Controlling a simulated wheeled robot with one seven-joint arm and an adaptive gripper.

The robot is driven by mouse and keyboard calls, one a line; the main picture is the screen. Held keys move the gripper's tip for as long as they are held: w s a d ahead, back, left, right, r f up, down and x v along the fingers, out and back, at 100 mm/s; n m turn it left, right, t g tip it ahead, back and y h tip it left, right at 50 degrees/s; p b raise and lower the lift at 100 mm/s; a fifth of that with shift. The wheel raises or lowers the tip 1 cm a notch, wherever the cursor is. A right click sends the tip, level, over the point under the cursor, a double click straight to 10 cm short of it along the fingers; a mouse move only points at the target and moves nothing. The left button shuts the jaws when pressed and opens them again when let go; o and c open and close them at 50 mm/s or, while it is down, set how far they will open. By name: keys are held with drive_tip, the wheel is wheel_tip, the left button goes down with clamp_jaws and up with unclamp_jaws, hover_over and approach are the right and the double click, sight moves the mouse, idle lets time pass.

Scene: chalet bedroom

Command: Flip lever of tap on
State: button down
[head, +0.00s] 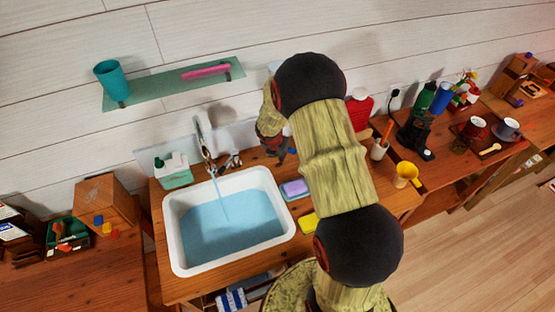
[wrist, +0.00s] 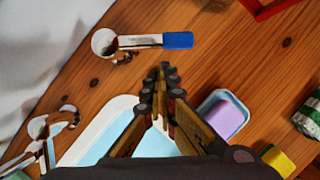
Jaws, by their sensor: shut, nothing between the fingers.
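The metal tap (head: 208,150) stands at the back edge of the white sink (head: 172,225), and a thin pale blue stream runs from its spout into blue water. In the wrist view a lever with a blue end (wrist: 178,40) extends right from a round white and metal base, beyond my fingertips. Another metal tap part (wrist: 48,128) shows at the lower left. My gripper (head: 281,156) hangs right of the tap, partly hidden by my arm; its fingers (wrist: 162,75) are shut and empty, apart from the lever.
A purple sponge in a dish (head: 295,189) and a yellow sponge (head: 309,223) lie right of the sink. A green soap box (head: 173,172) stands left of the tap. A glass shelf (head: 160,88) with a teal cup (head: 111,80) is above. A red bottle (head: 359,108) stands behind my arm.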

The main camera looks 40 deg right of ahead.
drive_tip(key=shift+w+d, duration=0.25)
drive_tip(key=shift+d, duration=0.25)
drive_tip(key=shift+w+d+r+n+p, duration=0.15)
drive_tip(key=shift+d+n+p, duration=0.3)
drive_tip(key=shift+p, duration=0.6)
drive_tip(key=shift+w+d+n+p, duration=0.1)
drive_tip(key=shift+d+n+p, duration=0.2)
drive_tip(key=shift+p, duration=0.25)
drive_tip(key=shift+w+t, duration=0.1)
drive_tip(key=shift+t, duration=0.2)
